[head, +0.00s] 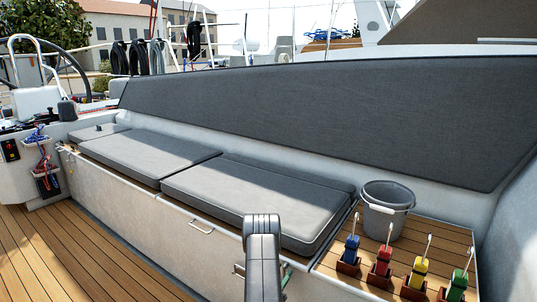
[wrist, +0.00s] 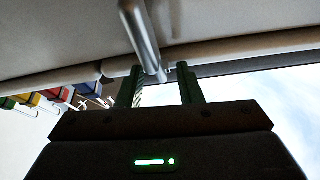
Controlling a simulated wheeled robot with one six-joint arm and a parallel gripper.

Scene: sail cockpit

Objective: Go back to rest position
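My gripper (wrist: 161,84) shows in the wrist view with its two green fingers apart. The rounded end of a silver metal bar (wrist: 143,38) reaches down to the gap between them; I cannot tell whether it touches either finger. In the head view my dark arm stands at the bottom centre, in front of the seat locker, and hides most of the gripper. A bit of green finger shows just right of the arm. A small metal handle (head: 238,270) shows just left of the arm on the locker front.
Grey cushions (head: 250,198) lie along the bench, below a long dark backrest (head: 330,110). A grey bucket (head: 388,208) stands on the wooden shelf at right. Blue, red, yellow and green handled items (head: 421,270) stand before it. Another handle (head: 200,228) is further left. The teak floor (head: 60,255) is clear at left.

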